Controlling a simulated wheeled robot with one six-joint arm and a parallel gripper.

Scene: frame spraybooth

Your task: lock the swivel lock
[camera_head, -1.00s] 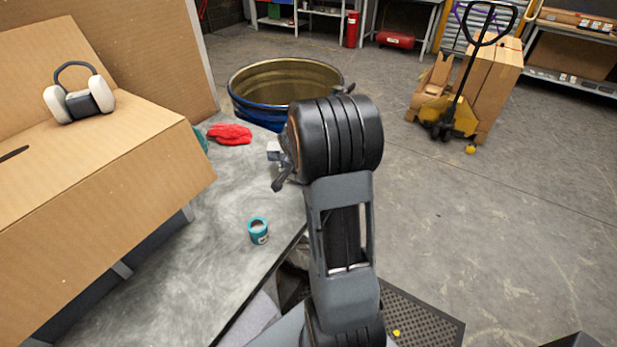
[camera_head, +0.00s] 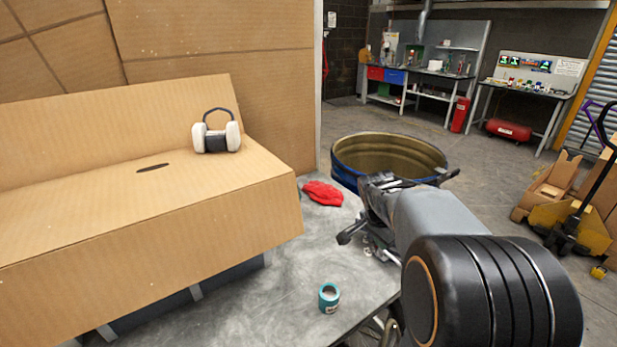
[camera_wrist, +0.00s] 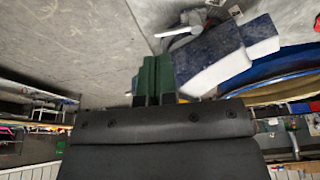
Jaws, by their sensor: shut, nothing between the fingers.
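I cannot make out the swivel lock for certain in either view. In the head view a metal fitting (camera_head: 372,247) shows at the table's edge, with a dark lever-like end (camera_head: 346,238) to its left. My arm partly hides that spot, so I cannot tell which parts are mine. In the wrist view my gripper (camera_wrist: 157,72) is shut and empty, with green showing at its fingers. A dark blue piece with a white end (camera_wrist: 232,50) lies beyond it to the right; I cannot tell whether they touch.
The grey table (camera_head: 275,318) holds a teal tin (camera_head: 329,298) and red gloves (camera_head: 322,193). A blue drum (camera_head: 345,178) stands behind my arm. Open floor lies right of the drum.

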